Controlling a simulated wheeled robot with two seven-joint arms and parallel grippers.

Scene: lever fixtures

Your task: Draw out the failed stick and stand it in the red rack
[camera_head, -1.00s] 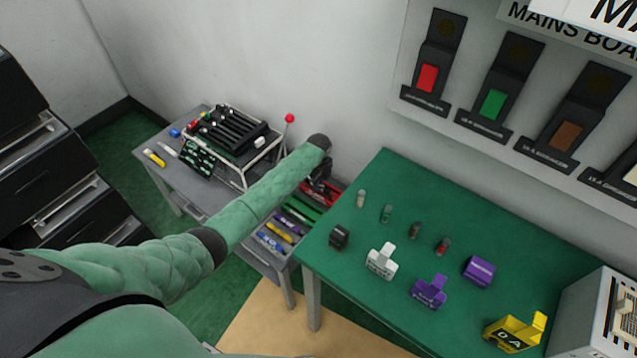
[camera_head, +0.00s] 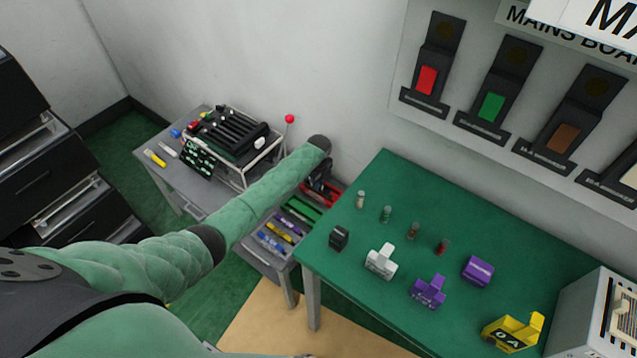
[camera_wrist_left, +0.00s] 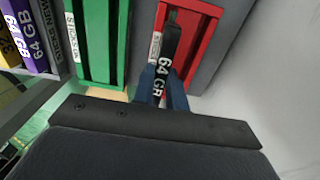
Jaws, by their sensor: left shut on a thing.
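My left gripper (camera_wrist_left: 165,88) has dark blue fingers shut on a black stick (camera_wrist_left: 171,45) marked "64 GB". In the wrist view the stick overlaps the red rack (camera_wrist_left: 202,35), its far end between the rack's side walls. I cannot tell whether it is seated in a slot or only over the rack. In the head view the gripper (camera_head: 318,178) is at the far end of the grey bench, largely hidden by my arm, and the red rack (camera_head: 336,191) shows only in part. My right gripper is not in view.
A green rack (camera_wrist_left: 92,40) stands left of the red one. Purple sticks (camera_wrist_left: 28,35) lie further left. A frame of black slots (camera_head: 233,133) and a red-knobbed lever (camera_head: 289,119) stand on the grey bench. The wall is close on the right; a green table (camera_head: 350,290) holds several small items.

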